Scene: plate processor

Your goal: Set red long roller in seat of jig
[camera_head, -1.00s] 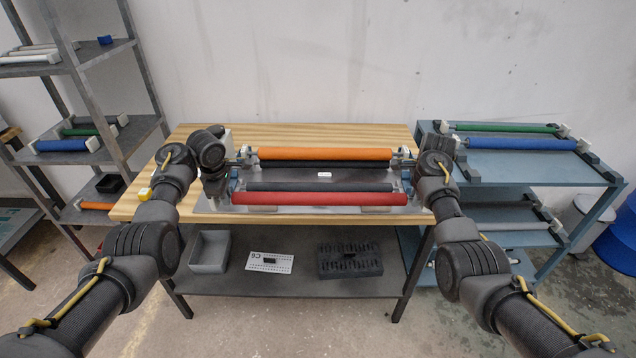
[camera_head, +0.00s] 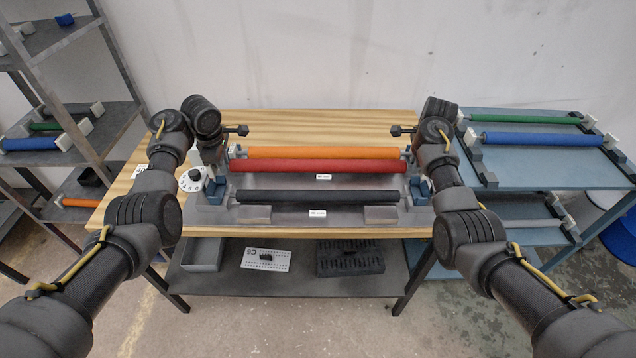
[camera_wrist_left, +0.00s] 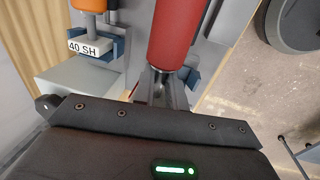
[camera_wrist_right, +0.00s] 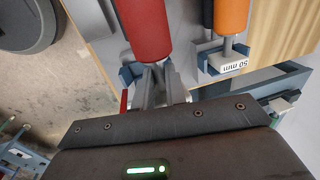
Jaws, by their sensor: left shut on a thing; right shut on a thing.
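The red long roller (camera_head: 318,166) is held level across the jig (camera_head: 285,183), just in front of the orange roller (camera_head: 323,152) in the head view. My left gripper (camera_wrist_left: 160,88) is shut on its left end shaft. My right gripper (camera_wrist_right: 154,82) is shut on its right end shaft. In the head view both grippers are largely hidden by my wrists. A black roller (camera_head: 318,197) lies at the front of the jig. Blue seat blocks show at the left (camera_head: 216,190) and right (camera_head: 425,187). Whether the red roller touches a seat cannot be told.
A white dial (camera_head: 192,179) is at the jig's left. A blue shelf (camera_head: 540,155) with green and blue rollers is at the right, a grey rack (camera_head: 75,120) at the left. The wooden tabletop behind is clear.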

